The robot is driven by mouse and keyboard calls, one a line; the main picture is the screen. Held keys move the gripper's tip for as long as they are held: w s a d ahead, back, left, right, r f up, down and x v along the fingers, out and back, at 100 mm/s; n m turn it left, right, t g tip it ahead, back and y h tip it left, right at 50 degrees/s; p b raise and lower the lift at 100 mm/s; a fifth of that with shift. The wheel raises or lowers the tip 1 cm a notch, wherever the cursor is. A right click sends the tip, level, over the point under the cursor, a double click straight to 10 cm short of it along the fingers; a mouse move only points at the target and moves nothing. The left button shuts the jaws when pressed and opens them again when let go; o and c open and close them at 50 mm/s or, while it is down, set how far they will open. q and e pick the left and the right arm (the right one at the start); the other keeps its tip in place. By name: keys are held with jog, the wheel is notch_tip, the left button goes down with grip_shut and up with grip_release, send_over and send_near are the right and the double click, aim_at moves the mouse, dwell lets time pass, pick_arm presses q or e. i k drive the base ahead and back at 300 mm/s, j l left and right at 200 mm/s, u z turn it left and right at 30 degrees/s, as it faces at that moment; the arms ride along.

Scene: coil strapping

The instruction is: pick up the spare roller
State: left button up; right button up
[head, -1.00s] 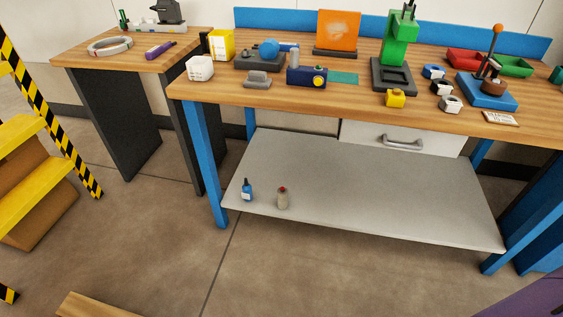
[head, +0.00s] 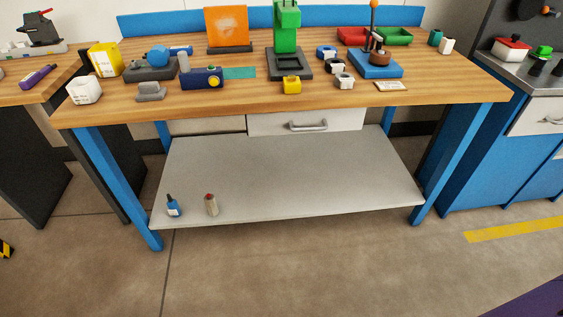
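No thing here can be told for certain as the spare roller. Two small upright cylinders, a teal one (head: 435,37) and a white one (head: 446,46), stand at the right back of the wooden workbench (head: 300,97). Several small block-like pieces with round openings, among them a blue-topped one (head: 326,52) and a white one (head: 344,81), sit right of the green press (head: 287,35). Dark, short round pieces (head: 536,66) stand on the grey counter at the far right. Neither of my grippers shows in the head view.
The floor in front (head: 330,265) is clear.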

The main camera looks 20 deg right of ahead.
aim_at(211, 205)
jog(key=i+l+u, duration=0.25)
jog(key=i+l, duration=0.15)
jog(key=i+l+u, duration=0.2)
jog(key=i+l, duration=0.25)
jog(key=i+l+u, duration=0.25)
jog(key=i+l, duration=0.15)
jog(key=l, duration=0.25)
